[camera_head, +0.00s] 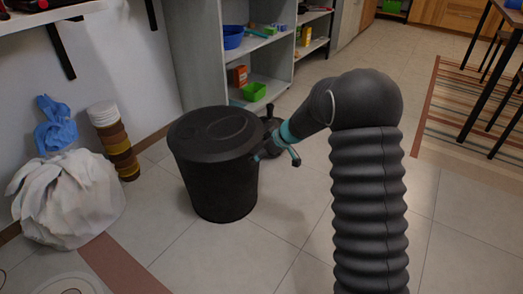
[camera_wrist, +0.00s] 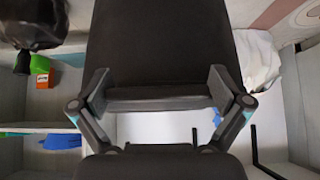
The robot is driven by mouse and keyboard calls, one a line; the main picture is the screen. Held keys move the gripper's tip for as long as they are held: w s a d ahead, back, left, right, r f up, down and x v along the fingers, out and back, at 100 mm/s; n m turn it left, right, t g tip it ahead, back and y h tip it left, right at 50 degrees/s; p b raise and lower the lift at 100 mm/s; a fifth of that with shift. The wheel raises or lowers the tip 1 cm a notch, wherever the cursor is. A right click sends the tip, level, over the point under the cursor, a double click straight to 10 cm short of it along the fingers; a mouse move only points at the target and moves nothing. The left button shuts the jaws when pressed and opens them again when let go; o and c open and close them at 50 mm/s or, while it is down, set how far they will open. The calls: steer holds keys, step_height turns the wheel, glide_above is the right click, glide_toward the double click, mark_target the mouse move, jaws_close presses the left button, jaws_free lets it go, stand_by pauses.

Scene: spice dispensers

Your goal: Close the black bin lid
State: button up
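The black bin (camera_head: 217,185) stands upright on the tiled floor, left of my arm in the head view. Its round black lid (camera_head: 213,132) lies across the top, looking flat; whether it is fully seated I cannot tell. My gripper (camera_head: 262,154) is at the right side of the bin, by the rim. In the wrist view the fingers of my gripper (camera_wrist: 158,88) are spread wide apart. The bin's dark body (camera_wrist: 160,40) fills the upper middle, with a dark edge (camera_wrist: 158,104) between the fingers. Whether the fingers touch the bin cannot be told.
Floor in front is clear.

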steer(key=shift+d+r, duration=0.25)
steer(key=shift+r, duration=0.25)
steer(key=v, duration=1.1)
steer(key=shift+s, duration=0.2)
steer(key=s+d+m+g+h+p, duration=0.2)
steer(key=s+d+m+g+h, duration=0.15)
steer(key=s+m, duration=0.85)
steer(key=s+d+r+t+h+p, duration=0.1)
steer(key=s+r+p, duration=0.3)
steer(key=s+r, duration=0.6)
steer(key=s+d+r+t+h+p, duration=0.2)
steer(key=s+d+r+t+p, duration=0.1)
steer(key=s+r, duration=0.8)
steer(key=s+d+p, duration=0.1)
steer(key=s+p, duration=0.1)
steer(key=s, duration=0.2)
steer(key=shift+s+d+n+t, duration=0.25)
steer(key=shift+d+n+t, duration=0.1)
steer(key=shift+n, duration=0.05)
